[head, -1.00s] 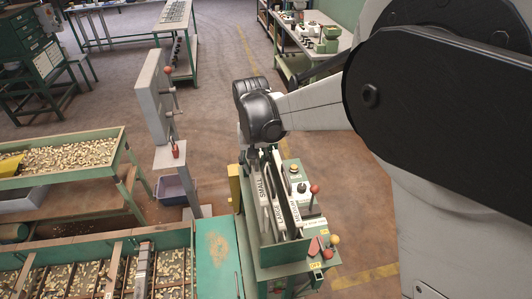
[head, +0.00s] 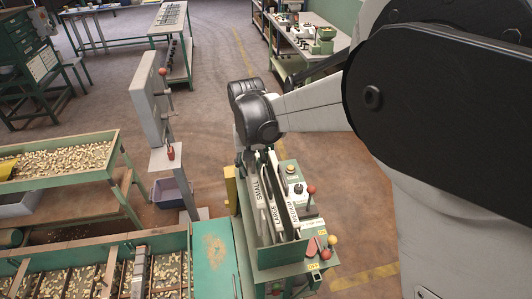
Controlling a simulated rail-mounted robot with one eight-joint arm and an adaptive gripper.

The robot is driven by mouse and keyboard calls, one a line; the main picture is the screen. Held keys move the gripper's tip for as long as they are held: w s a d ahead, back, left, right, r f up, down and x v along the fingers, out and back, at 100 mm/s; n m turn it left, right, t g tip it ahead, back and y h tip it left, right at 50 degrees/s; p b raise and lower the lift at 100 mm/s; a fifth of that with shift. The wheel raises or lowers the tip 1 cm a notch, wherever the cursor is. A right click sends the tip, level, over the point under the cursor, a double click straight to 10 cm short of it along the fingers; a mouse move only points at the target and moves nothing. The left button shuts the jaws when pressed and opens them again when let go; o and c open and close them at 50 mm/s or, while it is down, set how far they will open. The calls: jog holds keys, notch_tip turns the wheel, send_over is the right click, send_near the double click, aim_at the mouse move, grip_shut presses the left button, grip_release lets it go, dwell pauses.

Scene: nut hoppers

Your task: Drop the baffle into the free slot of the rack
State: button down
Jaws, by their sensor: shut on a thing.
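The rack (head: 285,252) is a green-sided stand at lower centre holding upright plates side by side. White plate edges carry black lettering that seems to read SMALL, LARGE and MEDIUM. A long dark plate edge (head: 279,190) runs between the pale ones. My gripper (head: 247,160) is directly above the far end of the rack, mostly hidden by my black wrist. It is shut on a plate that I take to be the baffle. Which plate is held, its lower edge and the free slot cannot be made out.
A control panel with red and yellow knobs (head: 311,189) stands close to the right of the rack. A green-topped surface (head: 215,255) and a trough of nuts (head: 70,270) lie left. A grey post (head: 160,110) stands behind left.

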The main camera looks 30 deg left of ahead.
jog(key=shift+f+b, duration=2.1)
jog(key=shift+f, duration=0.65)
jog(key=shift+f+b, duration=0.15)
jog(key=shift+b, duration=0.3)
notch_tip(320, 180, down, 6)
jog(key=b, duration=0.5)
jog(key=shift+f, duration=0.25)
dwell(0.7)
jog(key=c, duration=1.5)
grip_release()
jog(key=shift+o, duration=0.2)
notch_tip(320, 180, up, 12)
jog(key=shift+r, duration=0.1)
jog(key=shift+r+p, duration=2.25)
jog(key=shift+r, duration=2.25)
